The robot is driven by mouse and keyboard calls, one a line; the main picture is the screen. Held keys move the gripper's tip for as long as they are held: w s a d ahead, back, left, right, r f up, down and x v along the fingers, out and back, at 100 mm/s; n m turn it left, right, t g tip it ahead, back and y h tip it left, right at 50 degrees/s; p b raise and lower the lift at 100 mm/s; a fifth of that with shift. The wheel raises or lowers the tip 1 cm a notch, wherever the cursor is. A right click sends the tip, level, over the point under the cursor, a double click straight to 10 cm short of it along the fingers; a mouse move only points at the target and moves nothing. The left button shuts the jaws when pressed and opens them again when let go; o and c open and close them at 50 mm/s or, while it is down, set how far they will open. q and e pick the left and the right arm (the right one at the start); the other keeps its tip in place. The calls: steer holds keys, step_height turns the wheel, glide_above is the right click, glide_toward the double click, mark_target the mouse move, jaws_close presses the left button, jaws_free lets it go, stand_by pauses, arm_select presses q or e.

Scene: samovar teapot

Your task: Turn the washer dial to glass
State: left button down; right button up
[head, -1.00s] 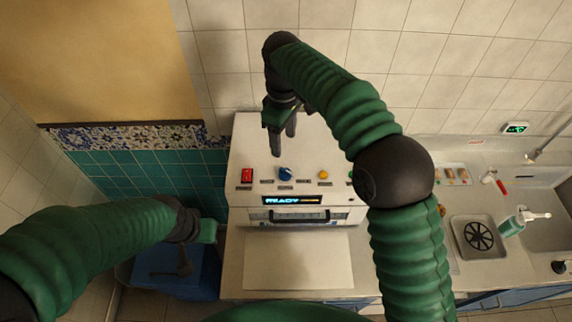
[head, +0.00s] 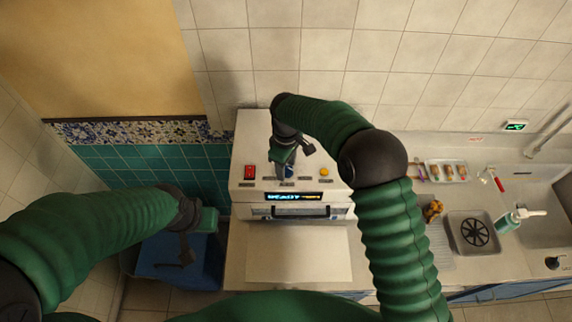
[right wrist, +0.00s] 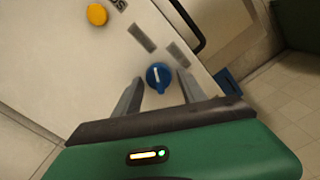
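The washer (head: 251,211) is a white machine with a sloped top panel and a lit display (head: 292,197) on its front. The blue dial (head: 288,172) sits on that panel, partly hidden by my right gripper (head: 290,168) in the head view. In the right wrist view the dial (right wrist: 158,76) has a white pointer mark and lies between the tips of my open right gripper (right wrist: 161,88). The fingers look apart from it on both sides. My left gripper (head: 197,220) is low at the left, beside the washer; its fingers are unclear.
A red switch (head: 249,172) and a yellow button (head: 324,171) flank the dial; the yellow button also shows in the right wrist view (right wrist: 97,14). A blue bin (head: 172,262) stands at left. The counter at right holds a tray (head: 447,171) and a soap bottle (head: 508,222).

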steer(key=shift+d, duration=0.25)
jaws_close()
steer(key=shift+m, duration=0.4)
steer(key=m+b, duration=0.1)
steer(key=m, duration=0.3)
steer(key=shift+f, duration=0.1)
steer(key=m, duration=0.5)
steer(key=shift+b, duration=0.35)
steer(key=shift+s+a+m, duration=0.1)
steer(key=shift+m, duration=0.8)
